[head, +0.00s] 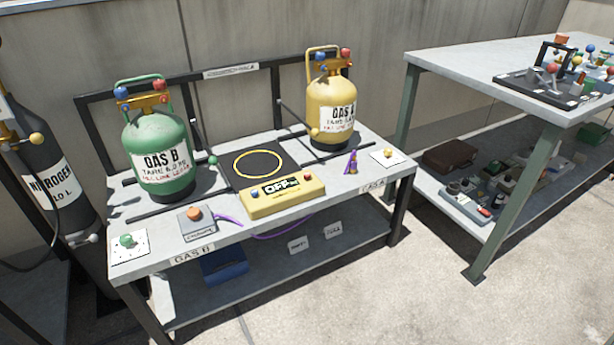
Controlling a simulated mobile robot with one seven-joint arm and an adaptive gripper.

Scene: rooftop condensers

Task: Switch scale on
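The scale's flat dark plate (279,163) with a yellow ring lies on the middle of the bench, and nothing stands on it. Its yellow control box (283,204) sits at the front edge of the plate. The box's dark display (281,186) reads "OFF". A blue button (255,193) is at the left of the display and a red button (307,176) at its right. My gripper is not in view.
A green GAS B cylinder (160,160) stands left of the plate and a yellow GAS A cylinder (332,100) behind right. A purple-handled tool (351,163) and a small box with an orange knob (196,226) flank the control box. A second table (470,65) stands right.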

